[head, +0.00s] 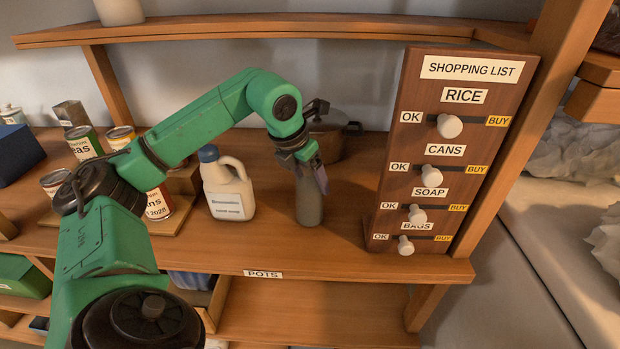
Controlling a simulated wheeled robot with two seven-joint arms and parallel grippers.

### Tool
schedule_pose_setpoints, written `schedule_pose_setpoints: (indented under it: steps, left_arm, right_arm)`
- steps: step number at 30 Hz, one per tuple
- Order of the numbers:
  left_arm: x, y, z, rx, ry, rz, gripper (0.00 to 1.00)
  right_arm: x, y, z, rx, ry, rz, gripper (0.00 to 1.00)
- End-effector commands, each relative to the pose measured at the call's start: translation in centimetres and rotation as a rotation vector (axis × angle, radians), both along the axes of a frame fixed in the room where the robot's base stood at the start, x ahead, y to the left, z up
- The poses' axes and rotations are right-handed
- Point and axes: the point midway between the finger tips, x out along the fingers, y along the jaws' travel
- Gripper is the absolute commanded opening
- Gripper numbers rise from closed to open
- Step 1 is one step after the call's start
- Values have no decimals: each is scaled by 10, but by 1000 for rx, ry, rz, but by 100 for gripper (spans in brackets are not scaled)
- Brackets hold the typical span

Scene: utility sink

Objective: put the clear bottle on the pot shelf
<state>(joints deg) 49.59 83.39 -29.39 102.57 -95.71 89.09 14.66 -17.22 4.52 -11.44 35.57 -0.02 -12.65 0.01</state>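The clear bottle (309,205), greyish and see-through, is upright on or just above the shelf board marked POTS (263,274), left of the shopping list panel. My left gripper (314,176) is at the bottle's upper part, with one finger slanting across its neck. The gripper hides the bottle's top, and I cannot tell whether the fingers are closed on it. A dark pot (330,138) with a lid stands behind, partly covered by the gripper. My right gripper is out of view.
A white jug with a blue cap (228,190) stands just left of the bottle. Several cans (84,143) are farther left. The shopping list panel (462,120) with knobs stands close on the right. A higher shelf (270,27) runs above. Bare board lies in front of the bottle.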

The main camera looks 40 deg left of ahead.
Motion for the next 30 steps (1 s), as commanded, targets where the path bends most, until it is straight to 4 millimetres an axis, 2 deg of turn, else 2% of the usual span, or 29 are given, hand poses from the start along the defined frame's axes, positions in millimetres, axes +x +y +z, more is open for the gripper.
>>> schedule_pose_setpoints:
  steps: [8,11,14,19,22,25,30]
  left_arm:
    - [0,0,1,0,-1,0,100]
    - [-2,0,9,0,-4,0,100]
    - [-9,0,27,0,-5,0,100]
    - [-27,0,74,-1,-7,0,100]
    - [-37,1,96,-2,-5,-2,100]
    - [-43,1,108,-1,-2,-1,100]
    - [-46,1,112,-1,0,-1,100]
  right_arm:
    - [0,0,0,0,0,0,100]
    - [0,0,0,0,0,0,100]
    - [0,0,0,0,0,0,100]
    - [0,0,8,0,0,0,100]
    - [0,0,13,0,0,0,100]
    - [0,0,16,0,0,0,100]
    - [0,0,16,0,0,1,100]
